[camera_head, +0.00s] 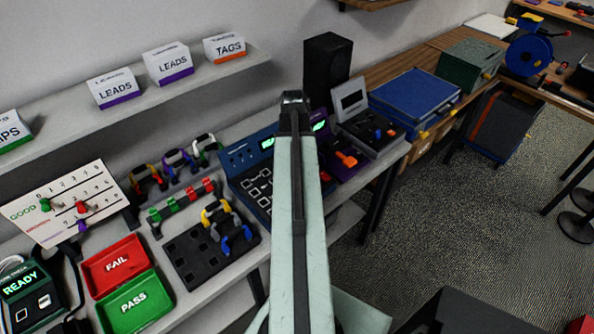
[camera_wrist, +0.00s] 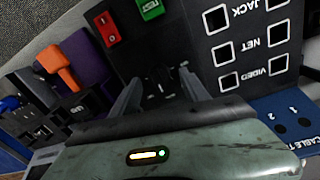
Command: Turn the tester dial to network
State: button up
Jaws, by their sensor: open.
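The cable tester (camera_head: 252,185) is a blue-edged unit with a black panel and a lit green display on the bench, partly hidden behind my arm. In the wrist view its black panel (camera_wrist: 180,45) fills the upper middle, upside down, with sockets marked JACK, NET and VIDEO, a green TEST button (camera_wrist: 150,9) and a red switch (camera_wrist: 107,30). My gripper (camera_wrist: 160,88) is open over this panel, fingers apart. Small white marks and a dark shape, perhaps the dial, show between the fingers. I cannot read its setting. In the head view my fingers are hidden.
A purple unit with an orange plug (camera_head: 347,159) stands right of the tester. A black connector tray (camera_head: 190,262), red FAIL bin (camera_head: 112,262) and green PASS bin (camera_head: 135,303) lie to the left. A black speaker (camera_head: 326,66) stands behind. Labelled boxes sit on the shelf (camera_head: 130,108).

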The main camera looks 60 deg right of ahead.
jog(key=shift+f, duration=0.3)
grip_shut()
jog(key=shift+s+a, duration=0.1)
jog(key=shift+a, duration=0.15)
jog(key=shift+d, duration=0.2)
jog(key=shift+m, duration=1.1)
jog(key=m, duration=0.6)
jog(key=shift+w+d, duration=0.15)
jog(key=shift+w, duration=0.1)
jog(key=shift+m, duration=0.3)
